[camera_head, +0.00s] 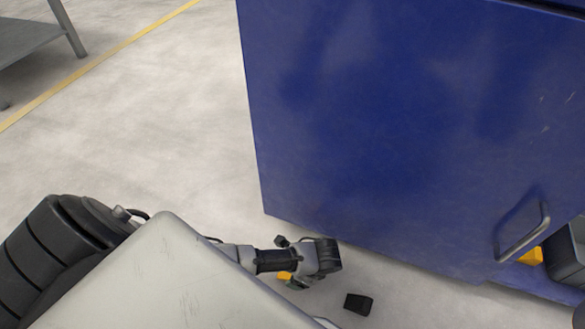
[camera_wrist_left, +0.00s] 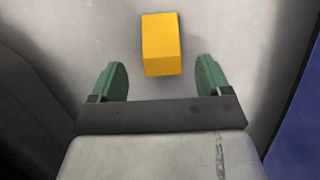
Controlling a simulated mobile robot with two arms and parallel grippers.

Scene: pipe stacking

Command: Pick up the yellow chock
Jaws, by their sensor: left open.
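The yellow chock (camera_wrist_left: 161,46) is a small block on the grey floor. In the left wrist view it is at the upper middle, just beyond and between the green fingers of my left gripper (camera_wrist_left: 160,80). The gripper is open, and the fingers stand on either side with nothing between their pads that I can see held. In the head view a bit of the yellow chock (camera_head: 284,275) shows beside my left wrist, mostly hidden by the arm. My right gripper is not in view.
A large blue cabinet (camera_head: 400,130) with a metal handle (camera_head: 524,232) stands right of the arm. A black block (camera_head: 358,303) lies on the floor nearby. Another yellow piece (camera_head: 531,256) is at the far right. Open floor (camera_head: 150,120) is at left, with a table leg (camera_head: 68,28) beyond.

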